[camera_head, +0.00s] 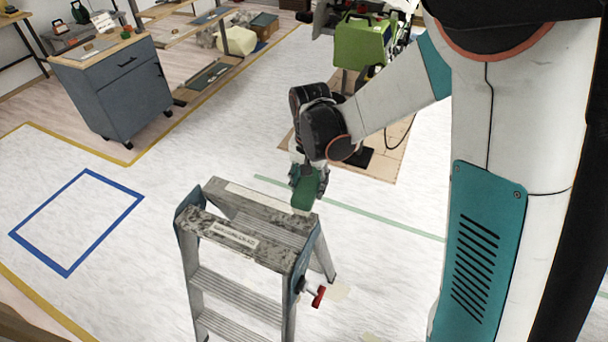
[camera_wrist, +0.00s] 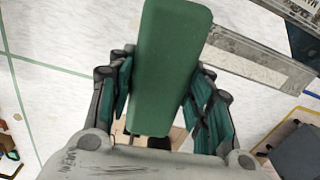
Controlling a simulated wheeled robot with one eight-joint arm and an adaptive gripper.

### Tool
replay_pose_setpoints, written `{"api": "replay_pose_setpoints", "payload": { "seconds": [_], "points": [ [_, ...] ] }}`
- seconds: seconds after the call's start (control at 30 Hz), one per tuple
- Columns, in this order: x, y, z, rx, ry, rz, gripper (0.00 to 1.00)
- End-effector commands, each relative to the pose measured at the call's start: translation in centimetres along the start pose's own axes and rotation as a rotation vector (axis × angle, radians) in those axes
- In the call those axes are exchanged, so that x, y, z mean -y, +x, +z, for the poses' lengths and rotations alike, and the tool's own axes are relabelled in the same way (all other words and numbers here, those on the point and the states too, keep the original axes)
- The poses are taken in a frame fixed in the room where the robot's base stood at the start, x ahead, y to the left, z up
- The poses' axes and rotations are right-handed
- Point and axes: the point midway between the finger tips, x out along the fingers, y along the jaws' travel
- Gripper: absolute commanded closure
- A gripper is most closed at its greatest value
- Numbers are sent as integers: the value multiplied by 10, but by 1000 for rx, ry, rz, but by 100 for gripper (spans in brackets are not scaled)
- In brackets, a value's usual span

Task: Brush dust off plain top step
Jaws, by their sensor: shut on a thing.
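A grey stepladder stands on the floor in the head view. Its top step (camera_head: 202,220) looks mottled with pale dust or wear and carries a light label strip (camera_head: 234,236). My gripper (camera_head: 309,180) is above the ladder's far right corner, shut on a green brush (camera_head: 303,193). In the wrist view the brush (camera_wrist: 168,65) points up the picture between the fingers of my gripper (camera_wrist: 160,100). Part of the ladder (camera_wrist: 250,62) shows to its right. The bristles are hidden, and I cannot tell whether the brush touches the ladder.
A red-handled part (camera_head: 319,296) sticks out from the ladder's right side. A green machine (camera_head: 363,42) stands behind my arm. A blue-grey cabinet (camera_head: 118,90) is at the back left. The floor around a blue taped square (camera_head: 78,222) is clear.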

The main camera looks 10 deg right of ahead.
Motion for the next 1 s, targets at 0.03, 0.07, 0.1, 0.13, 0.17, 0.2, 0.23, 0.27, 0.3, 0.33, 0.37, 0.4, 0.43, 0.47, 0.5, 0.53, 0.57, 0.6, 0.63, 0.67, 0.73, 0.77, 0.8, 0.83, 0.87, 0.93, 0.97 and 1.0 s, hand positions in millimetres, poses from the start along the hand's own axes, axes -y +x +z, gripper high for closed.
{"api": "replay_pose_setpoints", "payload": {
  "seconds": [0.03, 0.07, 0.1, 0.13, 0.17, 0.2, 0.23, 0.27, 0.3, 0.33, 0.37, 0.4, 0.43, 0.47, 0.5, 0.53, 0.57, 0.6, 0.63, 0.67, 0.73, 0.77, 0.8, 0.83, 0.87, 0.93, 0.97, 1.0],
  "points": [
    [6, -5, 4, 0, 29, 0, 79],
    [8, -7, 6, 0, 46, 0, 79],
    [10, -8, 8, 0, 64, 0, 79],
    [11, -9, 9, 0, 73, 0, 79],
    [12, -10, 9, 0, 81, 0, 79],
    [13, -10, 9, 0, 87, 0, 79],
    [13, -10, 10, 0, 89, 0, 79],
    [13, -10, 9, 0, 90, 0, 79],
    [13, -10, 9, 0, 90, 0, 79],
    [13, -10, 9, 0, 90, 0, 79],
    [13, -10, 9, 0, 90, 0, 79],
    [13, -10, 9, 0, 89, 0, 79],
    [13, -10, 9, 0, 89, 0, 79],
    [13, -10, 9, 0, 89, 0, 79],
    [13, -10, 9, 0, 89, 0, 79],
    [13, -9, 10, 0, 89, 0, 79],
    [13, -9, 10, 0, 88, 0, 79],
    [13, -9, 10, -1, 88, 0, 79],
    [13, -8, 10, -1, 88, 0, 79],
    [13, -6, 10, -1, 88, 0, 79],
    [13, -2, 10, -1, 88, 0, 79],
    [13, 0, 10, -1, 88, 0, 79],
    [13, 4, 10, -1, 88, 0, 79],
    [13, 7, 10, -1, 88, 0, 79],
    [13, 10, 10, -1, 88, 0, 79],
    [13, 17, 10, -1, 88, 0, 79],
    [13, 21, 10, -1, 88, 0, 79],
    [13, 26, 10, -1, 88, 0, 79]
  ]
}}
